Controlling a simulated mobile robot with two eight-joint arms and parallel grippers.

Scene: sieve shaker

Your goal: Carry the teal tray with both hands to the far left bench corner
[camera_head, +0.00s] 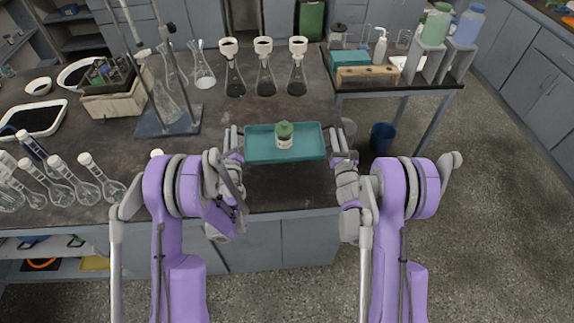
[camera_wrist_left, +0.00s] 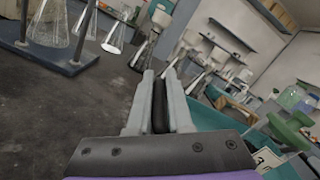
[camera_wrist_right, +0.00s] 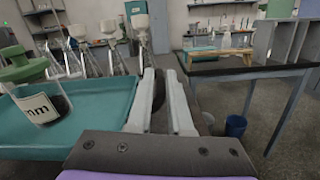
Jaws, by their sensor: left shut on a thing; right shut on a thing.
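The teal tray (camera_head: 259,148) is held between my two grippers over the front right part of the dark bench. A jar with a green lid (camera_head: 284,135) stands upright on it; the jar also shows in the right wrist view (camera_wrist_right: 40,92). My left gripper (camera_head: 236,142) is shut on the tray's left end. My right gripper (camera_head: 338,146) is shut on the tray's right end, which shows in the right wrist view (camera_wrist_right: 100,100). In the left wrist view only part of the tray (camera_wrist_left: 215,118) shows. I cannot tell how far the tray is above the bench.
A stand with a blue base (camera_head: 168,120) is left of the tray. Several flasks with funnels (camera_head: 265,75) are behind it. Round flasks (camera_head: 100,178) line the left front. A wooden crate (camera_head: 115,100) and white-rimmed tray (camera_head: 35,120) are at left. A blue bin (camera_head: 382,136) is on the floor.

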